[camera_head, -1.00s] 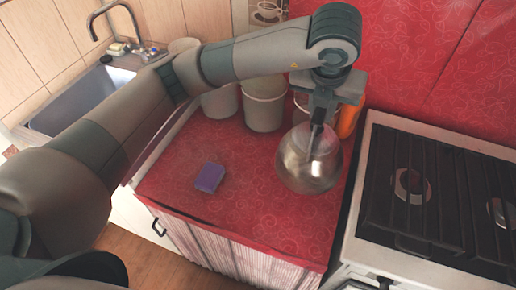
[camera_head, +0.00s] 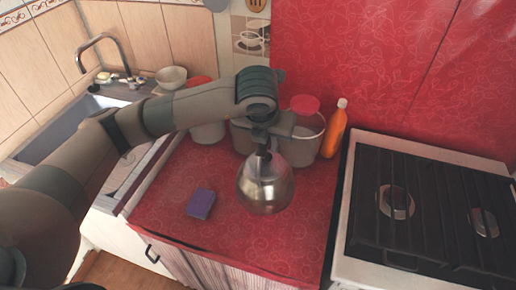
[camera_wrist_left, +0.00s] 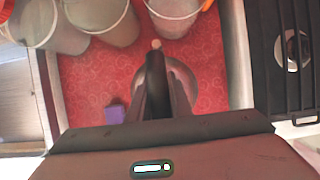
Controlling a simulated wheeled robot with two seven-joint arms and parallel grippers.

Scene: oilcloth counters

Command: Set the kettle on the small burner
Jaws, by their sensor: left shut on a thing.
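The kettle (camera_head: 266,188) is a shiny round metal vessel over the red counter, left of the stove. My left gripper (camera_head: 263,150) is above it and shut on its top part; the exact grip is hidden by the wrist. In the left wrist view the fingers (camera_wrist_left: 166,88) cover much of the kettle (camera_wrist_left: 184,88). I cannot tell whether its base touches the counter. The stove (camera_head: 342,215) shows two burners, one at left (camera_head: 396,202) and one at right (camera_head: 484,222) that looks somewhat smaller. Both are bare under the dark grate. My right gripper is not in view.
A purple sponge (camera_head: 201,204) lies left of the kettle. Pale buckets (camera_head: 300,148) and an orange bottle (camera_head: 335,130) stand behind it along the wall. A sink (camera_head: 60,125) is at far left. The front of the red counter is clear.

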